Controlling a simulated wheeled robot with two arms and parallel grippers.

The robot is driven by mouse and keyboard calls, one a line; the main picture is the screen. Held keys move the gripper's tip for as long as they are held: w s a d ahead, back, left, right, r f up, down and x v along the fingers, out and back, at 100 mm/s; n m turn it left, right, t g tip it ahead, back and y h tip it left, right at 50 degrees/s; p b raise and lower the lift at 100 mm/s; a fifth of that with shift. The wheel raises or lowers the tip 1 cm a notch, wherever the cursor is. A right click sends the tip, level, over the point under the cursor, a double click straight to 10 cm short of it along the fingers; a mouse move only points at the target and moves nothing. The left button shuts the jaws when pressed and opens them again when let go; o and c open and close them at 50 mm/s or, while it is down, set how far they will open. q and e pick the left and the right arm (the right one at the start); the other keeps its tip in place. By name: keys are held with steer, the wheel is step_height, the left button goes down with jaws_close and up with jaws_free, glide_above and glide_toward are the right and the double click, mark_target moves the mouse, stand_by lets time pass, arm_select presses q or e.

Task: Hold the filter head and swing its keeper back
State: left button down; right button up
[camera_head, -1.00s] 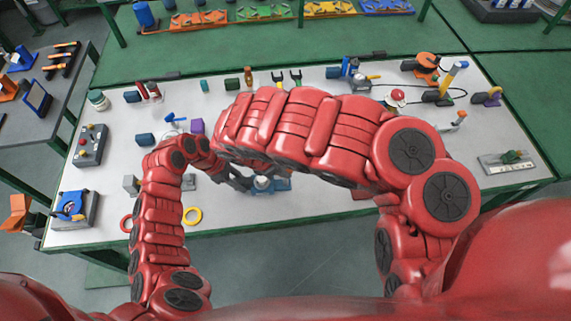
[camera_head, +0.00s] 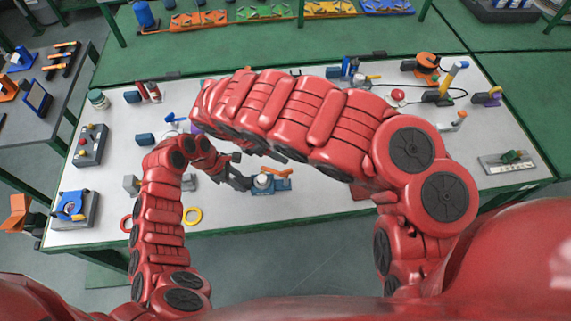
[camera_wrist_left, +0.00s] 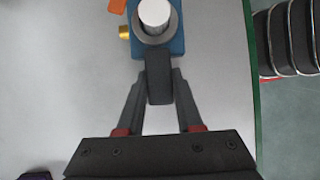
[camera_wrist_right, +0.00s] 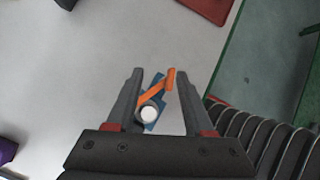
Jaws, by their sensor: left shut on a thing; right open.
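The filter head (camera_head: 264,181) stands near the table's front edge, a blue body with a pale round cap. In the left wrist view its blue body (camera_wrist_left: 176,44) carries a white cylinder and a small brass knob. My left gripper (camera_wrist_left: 159,76) is shut on a dark grip (camera_wrist_left: 159,88) that sticks out from it. The orange keeper (camera_head: 284,173) lies on the right of the cap in the head view. In the right wrist view the keeper (camera_wrist_right: 157,91) shows between the fingers of my open right gripper (camera_wrist_right: 160,74), apparently beyond them; contact cannot be told.
The white tabletop (camera_head: 235,210) is clear in front of the filter head. A dark red block (camera_wrist_right: 210,8) shows in the right wrist view. My right arm hides the table's middle.

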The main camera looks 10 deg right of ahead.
steer(key=w+a+r+n+t+y, duration=0.1)
steer(key=w+a+r+n, duration=0.2)
steer(key=a, duration=0.4)
steer(key=w+a+r+n+t+y, duration=0.1)
steer(key=w+a+r+n+t, duration=0.15)
steer(key=a+r, duration=0.3)
steer(key=m+g+y, duration=0.2)
steer(key=m+g, duration=0.2)
steer(key=m, duration=0.3)
glide_toward(285, 171)
steer(key=shift+x, duration=4.75)
